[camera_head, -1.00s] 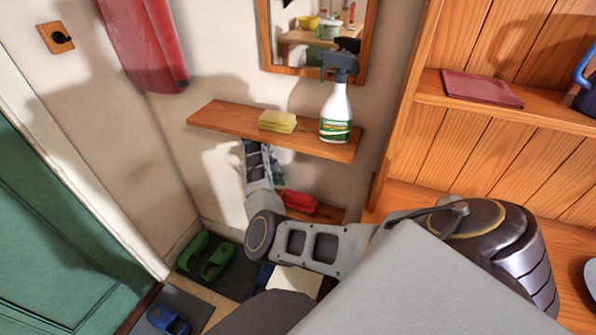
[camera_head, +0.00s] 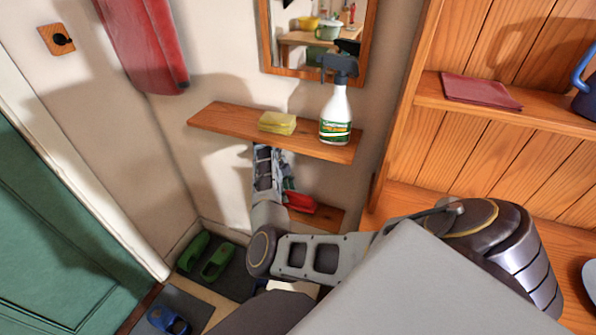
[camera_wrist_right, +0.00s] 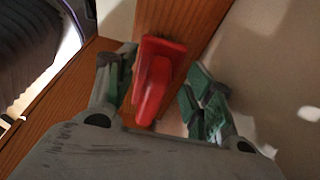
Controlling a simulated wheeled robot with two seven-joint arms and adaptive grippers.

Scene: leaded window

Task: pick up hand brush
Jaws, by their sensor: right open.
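The hand brush (camera_head: 302,203) is red and lies on a low wooden shelf, partly covered by my right gripper in the head view. In the right wrist view the red brush (camera_wrist_right: 155,78) shows from above, its handle toward my gripper. My right gripper (camera_wrist_right: 160,86) is open, with the brush between its two fingers. The left finger in that view is close to the brush; the right one stands clearly apart. I cannot tell how far above the shelf they are. In the head view the right gripper (camera_head: 284,178) is below the upper shelf. My left gripper is not in view.
The upper shelf (camera_head: 225,121) is just above my right gripper and bears a yellow sponge (camera_head: 277,123) and a spray bottle (camera_head: 336,112). The low shelf (camera_head: 327,219) is against the wall. Green shoes (camera_head: 216,262) stand on the floor. A wooden cabinet (camera_head: 400,150) is at the right.

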